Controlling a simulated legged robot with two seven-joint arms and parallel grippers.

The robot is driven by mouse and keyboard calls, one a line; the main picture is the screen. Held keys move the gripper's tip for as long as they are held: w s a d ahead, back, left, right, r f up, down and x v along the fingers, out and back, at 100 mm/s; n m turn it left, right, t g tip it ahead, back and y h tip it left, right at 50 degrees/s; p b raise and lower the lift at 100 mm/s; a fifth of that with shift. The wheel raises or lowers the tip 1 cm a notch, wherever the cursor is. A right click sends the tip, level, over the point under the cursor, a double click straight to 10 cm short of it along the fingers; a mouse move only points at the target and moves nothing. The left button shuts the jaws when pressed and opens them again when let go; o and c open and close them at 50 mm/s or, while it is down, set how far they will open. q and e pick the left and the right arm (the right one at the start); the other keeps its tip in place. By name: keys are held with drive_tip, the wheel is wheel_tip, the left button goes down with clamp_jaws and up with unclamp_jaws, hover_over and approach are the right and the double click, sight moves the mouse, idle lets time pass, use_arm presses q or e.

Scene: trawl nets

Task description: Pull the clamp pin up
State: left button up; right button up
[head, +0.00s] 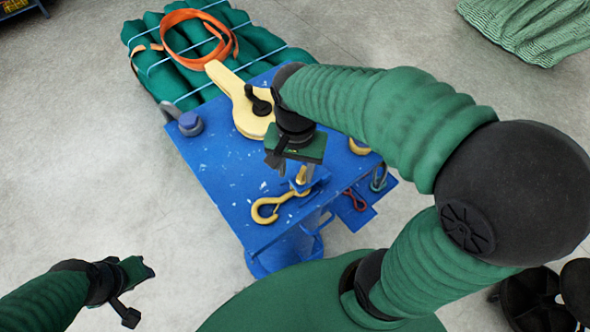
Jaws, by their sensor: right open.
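A small brass-coloured pin (301,175) shows at the blue clamp (312,184) on the near right part of the blue table; it looks like the clamp pin. My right gripper (291,172) points down over it, fingers apart, with the pin's top close to or between them. I cannot tell whether the fingers touch it. The gripper's green body hides part of the clamp. My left gripper (137,291) is over the floor at the lower left, away from the table; its jaw opening is unclear.
Green net rolls (165,75) with an orange strap (178,17) lie behind. Floor at left is clear.

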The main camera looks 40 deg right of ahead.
drive_tip(key=shift+s+d+f, duration=0.2)
drive_tip(key=shift+d+f, duration=0.45)
drive_tip(key=shift+f, duration=0.25)
drive_tip(key=shift+s+d+f, duration=0.1)
drive_tip(key=shift+d+f, duration=0.05)
drive_tip(key=shift+d, duration=0.25)
drive_tip(key=shift+a, duration=0.6)
drive_tip(key=c, duration=0.7)
drive_tip(key=shift+c, duration=1.2)
use_arm(q)
drive_tip(key=shift+s+d+r, duration=0.3)
drive_tip(key=shift+d, duration=0.35)
use_arm(e)
drive_tip(key=shift+d, duration=0.15)
clamp_jaws()
use_arm(q)
drive_tip(key=shift+a, duration=0.1)
use_arm(e)
drive_tip(key=shift+r, duration=0.2)
